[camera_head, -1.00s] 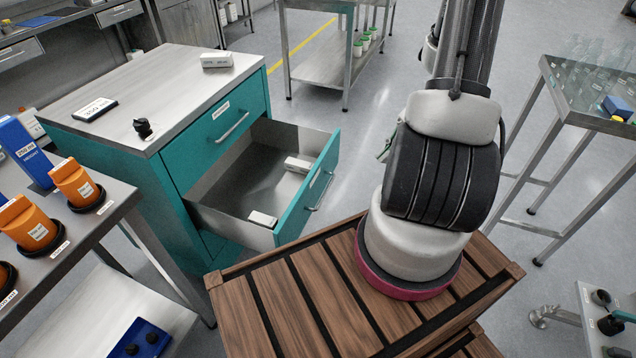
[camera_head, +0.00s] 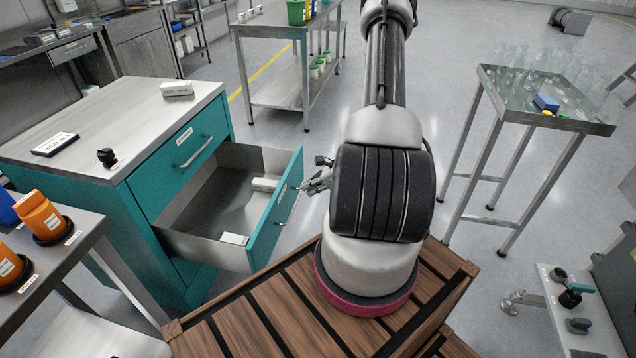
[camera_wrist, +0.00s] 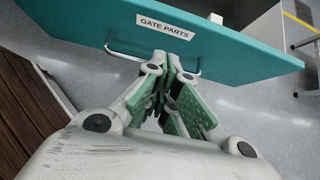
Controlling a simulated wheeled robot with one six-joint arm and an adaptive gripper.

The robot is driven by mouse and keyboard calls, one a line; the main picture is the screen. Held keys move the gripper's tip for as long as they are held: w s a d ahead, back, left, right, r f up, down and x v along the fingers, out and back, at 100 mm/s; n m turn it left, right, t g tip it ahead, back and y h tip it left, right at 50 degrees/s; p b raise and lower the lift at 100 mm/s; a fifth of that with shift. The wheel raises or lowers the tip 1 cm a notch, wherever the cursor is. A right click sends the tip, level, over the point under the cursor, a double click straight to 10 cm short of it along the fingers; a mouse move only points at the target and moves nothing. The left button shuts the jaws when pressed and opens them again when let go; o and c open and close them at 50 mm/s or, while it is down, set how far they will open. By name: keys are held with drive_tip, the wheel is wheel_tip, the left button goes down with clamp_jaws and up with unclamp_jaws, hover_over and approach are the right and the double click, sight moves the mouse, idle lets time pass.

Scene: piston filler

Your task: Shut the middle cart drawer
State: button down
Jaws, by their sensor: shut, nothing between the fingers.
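The teal cart (camera_head: 137,190) stands at the left with its middle drawer (camera_head: 273,215) pulled well out. Two small white boxes lie inside the drawer, one near the back (camera_head: 265,184) and one near the front (camera_head: 234,239). In the wrist view the drawer front (camera_wrist: 225,45) shows a "GATE PARTS" label and a bar handle (camera_wrist: 125,52). My gripper (camera_wrist: 172,56) is shut and empty, its fingertips at the drawer front just below the label, by the handle. I cannot tell whether they touch. In the head view my gripper (camera_head: 318,182) is partly hidden by my arm.
The top drawer (camera_head: 190,150) of the cart is closed. A black knob (camera_head: 106,157), a box and a labelled block sit on the cart top. A bench with orange containers (camera_head: 40,216) stands at the lower left. A glassware table (camera_head: 540,95) stands at the right.

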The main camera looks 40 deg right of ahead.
sight(283, 195)
drive_tip(key=shift+w+a+f, duration=0.35)
drive_tip(key=shift+w+a, duration=0.3)
drive_tip(key=shift+w, duration=0.15)
drive_tip(key=shift+w+a+f, duration=0.4)
drive_tip(key=shift+w+a, duration=0.2)
drive_tip(key=shift+w, duration=0.25)
drive_tip(key=shift+w+a+f, duration=0.35)
drive_tip(key=shift+w+a, duration=0.3)
drive_tip(key=shift+w, duration=0.15)
drive_tip(key=w+a, duration=0.9)
drive_tip(key=w, duration=0.2)
drive_tip(key=w+a, duration=0.8)
drive_tip(key=w, duration=0.3)
drive_tip(key=shift+w+a, duration=0.25)
drive_tip(key=shift+a, duration=0.1)
drive_tip(key=shift+d, duration=0.1)
